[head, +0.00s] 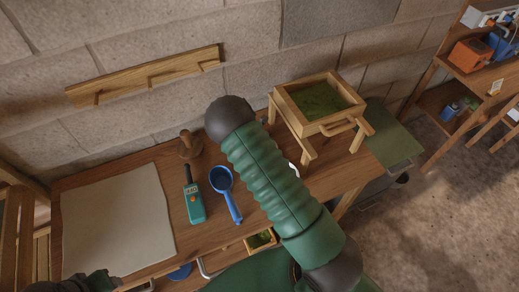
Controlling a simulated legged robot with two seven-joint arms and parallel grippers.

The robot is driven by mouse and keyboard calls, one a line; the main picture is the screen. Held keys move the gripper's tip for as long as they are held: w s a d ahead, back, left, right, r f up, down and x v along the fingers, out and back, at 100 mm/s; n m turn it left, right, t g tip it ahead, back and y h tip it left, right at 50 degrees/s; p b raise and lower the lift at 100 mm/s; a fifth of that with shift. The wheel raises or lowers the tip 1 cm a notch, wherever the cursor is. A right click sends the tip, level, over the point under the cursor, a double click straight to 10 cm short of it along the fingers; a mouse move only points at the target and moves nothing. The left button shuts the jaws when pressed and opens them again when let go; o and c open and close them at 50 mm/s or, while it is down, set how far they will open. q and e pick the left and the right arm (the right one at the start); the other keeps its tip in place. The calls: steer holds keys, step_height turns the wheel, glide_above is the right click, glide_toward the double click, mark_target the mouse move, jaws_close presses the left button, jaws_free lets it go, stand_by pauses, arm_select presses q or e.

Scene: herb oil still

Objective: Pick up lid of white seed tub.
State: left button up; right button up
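I cannot make out a white seed tub or its lid for sure in the head view. A small white curved edge (294,167) shows beside my large green arm on the bench; the arm hides most of it. That arm crosses the middle of the view and ends in a dark rounded joint; no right gripper fingers are visible. A dark green and black part, probably of my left gripper (98,282), shows at the bottom left by the bench's front edge. It is cut off by the frame, so its fingers cannot be read.
On the wooden bench (255,217) are a pale sheet (115,220), a wooden stamp-like tool (189,146), a green handheld device (194,200), a blue ladle (224,185) and a raised wooden frame (298,113) holding green matter. A shelf (437,97) stands right.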

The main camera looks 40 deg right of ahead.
steer(key=shift+w+d+f, duration=0.15)
steer(key=shift+w+f, duration=0.1)
steer(key=shift+f, duration=0.1)
steer(key=shift+c, duration=0.3)
steer(key=shift+r, duration=0.1)
jaws_close()
steer(key=shift+r, duration=0.1)
